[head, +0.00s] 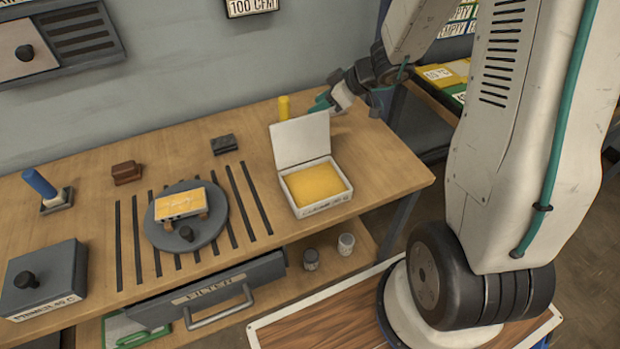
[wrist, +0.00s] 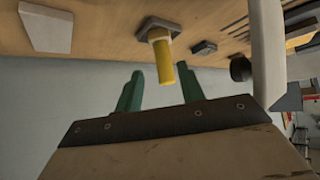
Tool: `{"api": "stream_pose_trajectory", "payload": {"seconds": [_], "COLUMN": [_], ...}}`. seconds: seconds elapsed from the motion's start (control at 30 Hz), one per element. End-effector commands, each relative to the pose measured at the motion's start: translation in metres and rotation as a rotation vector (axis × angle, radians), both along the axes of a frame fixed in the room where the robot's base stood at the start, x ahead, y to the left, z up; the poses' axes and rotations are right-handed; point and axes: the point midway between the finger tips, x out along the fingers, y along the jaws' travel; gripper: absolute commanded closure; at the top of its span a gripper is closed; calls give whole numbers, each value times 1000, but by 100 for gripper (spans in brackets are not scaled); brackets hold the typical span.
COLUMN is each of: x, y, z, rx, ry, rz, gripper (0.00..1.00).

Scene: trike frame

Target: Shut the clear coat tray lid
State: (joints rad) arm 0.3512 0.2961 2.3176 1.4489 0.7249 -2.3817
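The clear coat tray (head: 325,205) is a white box at the right of the workbench, with a yellow-orange filling. Its white lid (head: 300,140) stands open, upright at the back edge of the tray. My gripper (head: 320,103) is behind and just right of the lid's top edge; I cannot tell if they touch. In the wrist view, the green fingers of my gripper (wrist: 160,90) are apart with nothing held between them. A pale upright panel (wrist: 265,50), probably the lid, shows close at the right. The tray's label is too small to read surely.
A yellow cylinder (head: 284,107) stands behind the lid; in the wrist view it (wrist: 163,60) appears beyond the fingertips. A round turntable (head: 165,235) carries a yellow-topped block. A grey lidded box (head: 45,280) sits at left. The bench right of the tray is clear.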

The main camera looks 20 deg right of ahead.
Motion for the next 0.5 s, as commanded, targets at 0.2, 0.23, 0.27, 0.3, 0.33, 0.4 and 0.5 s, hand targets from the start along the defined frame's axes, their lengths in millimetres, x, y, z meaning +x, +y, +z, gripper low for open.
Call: {"api": "stream_pose_trajectory", "payload": {"seconds": [0.2, 0.23, 0.27, 0.3, 0.33, 0.4, 0.5], "x": [-4, -5, -5, -6, -6, -8, -12], "y": [-29, -33, -36, -39, -41, -43, -45], "z": [-35, -41, -47, -53, -56, -62, -63], "rx": [43, 72, 112, 180, 241, 406, 645], "ry": [64, 80, 103, 137, 170, 260, 410], "rz": [-55, -66, -82, -108, -131, -187, -258], "gripper": [100, 100, 100, 100, 100, 100, 100]}}
